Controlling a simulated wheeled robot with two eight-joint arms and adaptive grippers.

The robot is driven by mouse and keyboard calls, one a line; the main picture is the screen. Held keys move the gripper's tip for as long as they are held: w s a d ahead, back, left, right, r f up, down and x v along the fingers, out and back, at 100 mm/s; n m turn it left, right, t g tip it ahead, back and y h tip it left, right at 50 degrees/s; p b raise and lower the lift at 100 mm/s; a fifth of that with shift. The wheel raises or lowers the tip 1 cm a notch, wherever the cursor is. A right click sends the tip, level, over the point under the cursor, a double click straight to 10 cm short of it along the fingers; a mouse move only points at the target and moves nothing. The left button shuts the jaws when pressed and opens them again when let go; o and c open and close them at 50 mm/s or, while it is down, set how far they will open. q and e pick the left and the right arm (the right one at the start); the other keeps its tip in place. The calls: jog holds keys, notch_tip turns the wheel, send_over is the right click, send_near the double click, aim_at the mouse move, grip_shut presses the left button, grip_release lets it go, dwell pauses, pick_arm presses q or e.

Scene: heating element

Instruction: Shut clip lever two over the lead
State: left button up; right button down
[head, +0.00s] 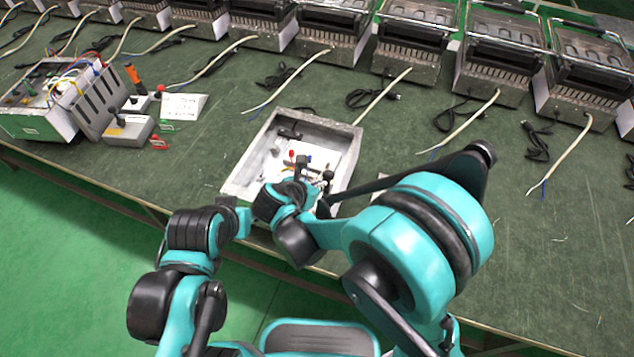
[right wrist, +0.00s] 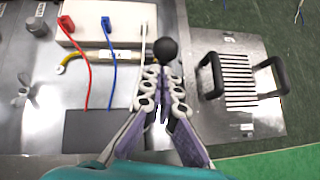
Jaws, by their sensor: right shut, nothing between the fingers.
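A white block (right wrist: 105,25) stands at the upper left of the right wrist view. A red plug-like piece with a red lead (right wrist: 68,25) and a blue one with a blue lead (right wrist: 108,28) lie across it. A yellow-ended lead (right wrist: 70,63) runs into a pale fitting (right wrist: 112,57) below the block. I cannot tell which part is clip lever two. My right gripper (right wrist: 165,78) is shut and empty, its fingertips just below a black ball knob (right wrist: 163,51); contact is unclear. It also shows over the tray in the head view (head: 312,178). My left gripper's fingers cannot be made out.
A grey open tray (head: 243,165) holds the small parts. A slotted plate with black handles (right wrist: 240,85) lies right in the wrist view. An opened appliance (head: 45,115) and a small tester (head: 128,130) stand left. Several heaters line the back.

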jog(key=shift+w+d+r, duration=0.1)
jog(key=shift+w+d, duration=0.1)
jog(key=shift+w, duration=0.1)
jog(key=shift+s+a, duration=0.1)
jog(key=shift+s, duration=0.05)
pick_arm(q)
jog(key=shift+w+r, duration=0.1)
jog(key=shift+w, duration=0.05)
jog(key=shift+d, duration=0.1)
pick_arm(e)
jog(key=shift+r, duration=0.15)
pick_arm(q)
jog(key=shift+r+p, duration=0.5)
jog(key=shift+p, duration=0.05)
pick_arm(e)
jog(key=shift+w+g+y, duration=0.3)
jog(key=shift+g, duration=0.3)
